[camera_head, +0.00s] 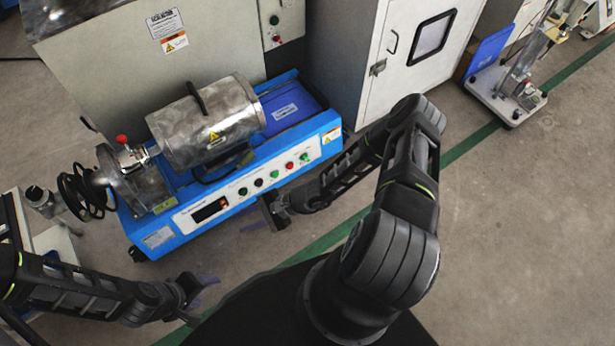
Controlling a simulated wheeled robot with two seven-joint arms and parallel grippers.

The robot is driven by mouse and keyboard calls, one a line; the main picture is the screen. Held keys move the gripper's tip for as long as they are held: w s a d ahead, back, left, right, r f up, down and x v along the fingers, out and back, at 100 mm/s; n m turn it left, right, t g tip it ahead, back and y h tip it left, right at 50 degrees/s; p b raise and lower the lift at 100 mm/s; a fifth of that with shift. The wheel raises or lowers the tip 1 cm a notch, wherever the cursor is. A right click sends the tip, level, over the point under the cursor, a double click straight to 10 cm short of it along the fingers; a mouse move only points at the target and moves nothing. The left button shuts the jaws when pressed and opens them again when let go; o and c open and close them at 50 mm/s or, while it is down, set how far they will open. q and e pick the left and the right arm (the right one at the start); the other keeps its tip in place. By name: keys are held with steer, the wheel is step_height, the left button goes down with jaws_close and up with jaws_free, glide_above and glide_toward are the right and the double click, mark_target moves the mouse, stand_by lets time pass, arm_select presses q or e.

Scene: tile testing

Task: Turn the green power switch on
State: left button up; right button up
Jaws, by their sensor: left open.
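The blue test machine (165,243) has a white front panel with a row of small knobs and buttons. A green button (304,157) is at the panel's right end, beside a red one (289,165). Another green knob (274,174) is left of the red one. I cannot tell which is the power switch or read its setting. My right gripper (270,211) is in front of and below the panel, apart from the buttons; its jaw opening is unclear. My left gripper (203,290) is open and empty, low in the picture, away from the machine.
A metal drum (207,124) sits on the machine, with a red-knobbed lever (122,140) to its left. Grey cabinets (410,75) stand behind. A wheeled stand (506,94) is at the upper right. The floor at the right is clear.

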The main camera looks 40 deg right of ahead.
steer(key=w+d+f+m+t+h+b, duration=0.3)
steer(key=w+d+f+m+t, duration=0.25)
steer(key=d+f, duration=0.3)
steer(key=m+t+h+b, duration=0.4)
steer(key=m+h, duration=0.2)
steer(key=h, duration=0.3)
glide_toward(306, 160)
steer(key=w, duration=0.1)
arm_select(q)
step_height(306, 160, down, 10)
steer(key=shift+w+a+f, duration=0.25)
steer(key=shift+w+a, duration=0.05)
steer(key=shift+w, duration=0.05)
arm_select(e)
steer(key=shift+w+d+g, duration=0.15)
steer(key=shift+d+g, duration=0.05)
steer(key=shift+g, duration=0.05)
steer(key=b+x, duration=0.4)
steer(key=x, duration=0.4)
steer(key=shift+a, duration=0.1)
arm_select(q)
steer(key=f, duration=0.4)
steer(key=shift+w+f, duration=0.15)
steer(key=shift+w, duration=0.2)
arm_select(e)
steer(key=shift+c, duration=0.3)
